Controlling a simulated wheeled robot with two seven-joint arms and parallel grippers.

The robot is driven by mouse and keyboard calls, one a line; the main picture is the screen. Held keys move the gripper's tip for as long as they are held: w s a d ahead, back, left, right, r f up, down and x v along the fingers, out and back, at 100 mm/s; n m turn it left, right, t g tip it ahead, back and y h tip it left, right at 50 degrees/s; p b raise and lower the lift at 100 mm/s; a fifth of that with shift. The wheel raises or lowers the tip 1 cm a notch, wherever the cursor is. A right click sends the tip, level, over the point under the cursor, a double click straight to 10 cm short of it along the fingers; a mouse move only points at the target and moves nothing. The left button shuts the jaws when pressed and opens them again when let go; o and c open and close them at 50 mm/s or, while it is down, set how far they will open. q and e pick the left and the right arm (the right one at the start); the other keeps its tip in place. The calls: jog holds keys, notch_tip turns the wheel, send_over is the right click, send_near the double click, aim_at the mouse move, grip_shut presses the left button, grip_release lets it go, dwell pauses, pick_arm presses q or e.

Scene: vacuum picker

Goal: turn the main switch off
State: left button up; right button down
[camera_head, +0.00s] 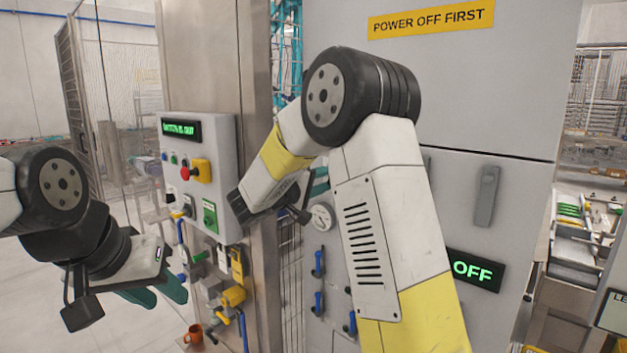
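A grey control panel (222,130) on a steel column carries a green-lit display, a red knob on a yellow block (197,170) and a green plate (210,217). A grey cabinet (440,110) at right bears a grey handle (487,196) and a lit OFF sign (474,270). I cannot tell which control is the main switch. My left gripper (156,293) is at lower left, its green fingers apart and empty, in front of and left of the panel. My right arm folds across the middle; its wrist covers the panel's right edge and its fingers are mostly hidden.
A yellow POWER OFF FIRST sign (431,19) is on the cabinet top. A round gauge (321,217) and blue valve handles (318,262) sit beside my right arm. An orange mug (193,334) stands low near the column. Wire fencing (80,90) is at left.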

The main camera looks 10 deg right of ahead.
jog(key=n, duration=1.2)
jog(key=shift+f, duration=0.4)
jog(key=shift+n, duration=0.3)
jog(key=c, duration=0.9)
grip_release()
jog(key=v, duration=0.8)
jog(key=shift+d, duration=0.1)
